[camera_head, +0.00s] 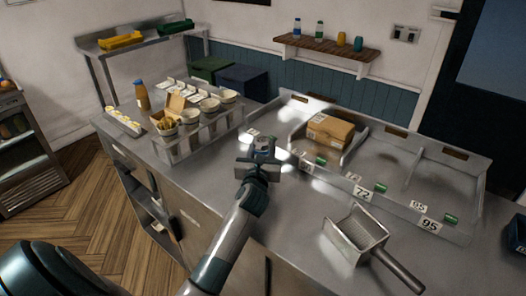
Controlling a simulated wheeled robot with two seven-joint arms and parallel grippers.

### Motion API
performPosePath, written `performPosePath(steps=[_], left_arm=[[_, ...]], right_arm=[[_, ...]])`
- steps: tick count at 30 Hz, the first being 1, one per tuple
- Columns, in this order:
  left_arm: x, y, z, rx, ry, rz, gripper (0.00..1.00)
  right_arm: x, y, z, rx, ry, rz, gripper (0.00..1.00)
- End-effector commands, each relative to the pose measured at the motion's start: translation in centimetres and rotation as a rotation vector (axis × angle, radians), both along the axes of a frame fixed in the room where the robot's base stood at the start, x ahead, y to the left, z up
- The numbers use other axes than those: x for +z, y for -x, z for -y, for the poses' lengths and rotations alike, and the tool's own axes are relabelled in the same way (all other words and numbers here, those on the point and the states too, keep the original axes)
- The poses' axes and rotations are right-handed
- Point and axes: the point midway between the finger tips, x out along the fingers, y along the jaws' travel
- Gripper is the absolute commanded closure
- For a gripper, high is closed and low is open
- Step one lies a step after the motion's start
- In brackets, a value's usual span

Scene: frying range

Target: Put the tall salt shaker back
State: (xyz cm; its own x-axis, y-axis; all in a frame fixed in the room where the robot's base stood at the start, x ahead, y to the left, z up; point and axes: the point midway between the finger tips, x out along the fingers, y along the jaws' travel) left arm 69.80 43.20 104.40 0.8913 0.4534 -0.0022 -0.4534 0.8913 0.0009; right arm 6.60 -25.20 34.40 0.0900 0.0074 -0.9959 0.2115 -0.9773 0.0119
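My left gripper (263,150) is over the steel counter (205,185), in front of the divided steel tray (285,112). Something small and blue-grey shows at its fingertips; I cannot tell whether it is a held object or the fingers themselves. No thing is clearly recognisable as the tall salt shaker. A wooden wall shelf (325,48) bears a bottle with a blue band (297,29), a green-labelled bottle (319,30), a yellow container (341,39) and a teal container (358,44). My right gripper is not identifiable in this view.
A brown bottle (142,96) stands beside a steel holder (200,133) with cups and fries. A cardboard box (330,129) lies in the divided tray. A metal scoop (356,236) lies at the counter's front right. Bare counter lies around my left gripper.

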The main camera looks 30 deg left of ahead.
Motion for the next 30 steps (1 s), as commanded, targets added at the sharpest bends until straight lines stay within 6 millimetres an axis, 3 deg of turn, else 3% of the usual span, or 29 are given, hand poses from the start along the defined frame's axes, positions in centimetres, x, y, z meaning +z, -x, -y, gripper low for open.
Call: performPosePath(steps=[6, 19, 20, 21, 22, 30], left_arm=[[-2.3, 0.0, 0.0, 0.0, 0.001, 0.0, 1.0], [-2.8, 0.0, 0.0, 0.0, 0.0, 0.001, 1.0], [-2.8, 0.0, 0.0, 0.0, 0.001, 0.0, 0.57], [-2.8, 0.0, 0.0, 0.0, 0.001, 0.0, 0.48], [-2.8, 0.0, 0.0, 0.0, 0.001, 0.0, 0.43], [-2.7, 0.0, 0.0, 0.0, 0.001, 0.0, 0.43]], right_arm=[[0.4, 0.0, 0.3, 0.001, 0.003, 0.001, 0.62], [0.2, 0.0, 0.8, 0.002, 0.007, 0.001, 0.62], [0.2, 0.0, 0.7, 0.002, 0.007, 0.001, 0.62], [0.3, 0.0, 0.7, 0.002, 0.007, 0.001, 0.62], [0.3, 0.0, 0.7, 0.002, 0.007, 0.001, 0.62], [0.3, -0.1, 0.7, 0.002, 0.007, 0.001, 0.62]])
